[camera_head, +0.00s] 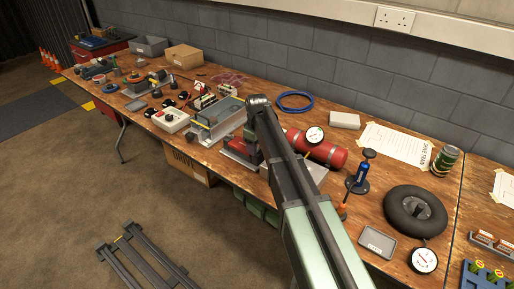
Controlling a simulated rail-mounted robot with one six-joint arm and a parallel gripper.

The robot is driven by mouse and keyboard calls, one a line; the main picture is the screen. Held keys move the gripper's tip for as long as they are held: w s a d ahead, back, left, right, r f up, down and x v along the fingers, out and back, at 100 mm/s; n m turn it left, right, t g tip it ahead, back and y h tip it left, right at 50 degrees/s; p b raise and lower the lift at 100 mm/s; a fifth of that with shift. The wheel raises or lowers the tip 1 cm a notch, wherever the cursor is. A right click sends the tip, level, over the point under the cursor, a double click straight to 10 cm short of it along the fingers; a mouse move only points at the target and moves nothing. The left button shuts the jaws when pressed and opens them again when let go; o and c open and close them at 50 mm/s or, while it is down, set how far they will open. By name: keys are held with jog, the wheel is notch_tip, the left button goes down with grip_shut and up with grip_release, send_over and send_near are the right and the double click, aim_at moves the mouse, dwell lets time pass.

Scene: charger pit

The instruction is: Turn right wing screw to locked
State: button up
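My arm (310,215) rises from the bottom edge to a dark joint (259,103) over the middle of the bench. I cannot make out my gripper's fingers; the end of the arm past that joint is hidden or merges with dark parts behind it. A grey unit with a clear, glassy top (217,117) stands just left of the joint. No wing screw can be picked out at this size, so its position cannot be told.
The wooden bench (390,175) is crowded. A red cylinder (320,150) with a gauge lies right of my arm. A white control box (171,120) stands left of the grey unit. A blue cable coil (295,101) lies behind. A black tyre (415,211) is at right.

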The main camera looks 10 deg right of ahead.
jog(key=c, duration=0.6)
jog(key=shift+m, duration=0.3)
jog(key=m, duration=1.3)
jog(key=shift+m, duration=2.2)
